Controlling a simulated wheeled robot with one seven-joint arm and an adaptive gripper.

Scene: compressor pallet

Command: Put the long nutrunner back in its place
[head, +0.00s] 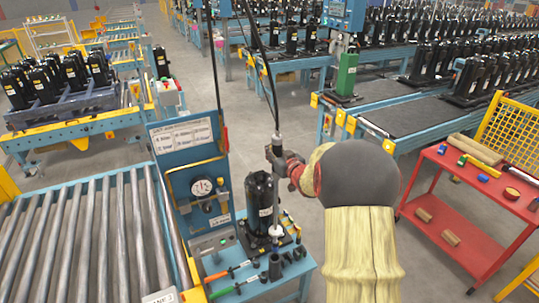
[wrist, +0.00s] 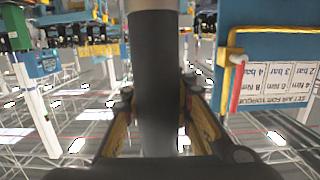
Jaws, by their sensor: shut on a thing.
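The long nutrunner (head: 278,145) is a slim upright tool, grey at the top, hanging below a dark hose in the head view. My gripper (head: 283,161) is shut on its upper part, coming from the right. In the wrist view the nutrunner (wrist: 155,85) is a thick dark cylinder between my fingers. A dark upright holder (head: 275,266) stands on the blue bench below. I cannot tell whether the tip touches anything.
A blue panel with a gauge (head: 202,187) stands left of the tool. Green (head: 238,284) and orange-handled (head: 222,275) tools lie at the bench's front left. A roller conveyor (head: 90,235) is at left, a red cart (head: 470,195) at right.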

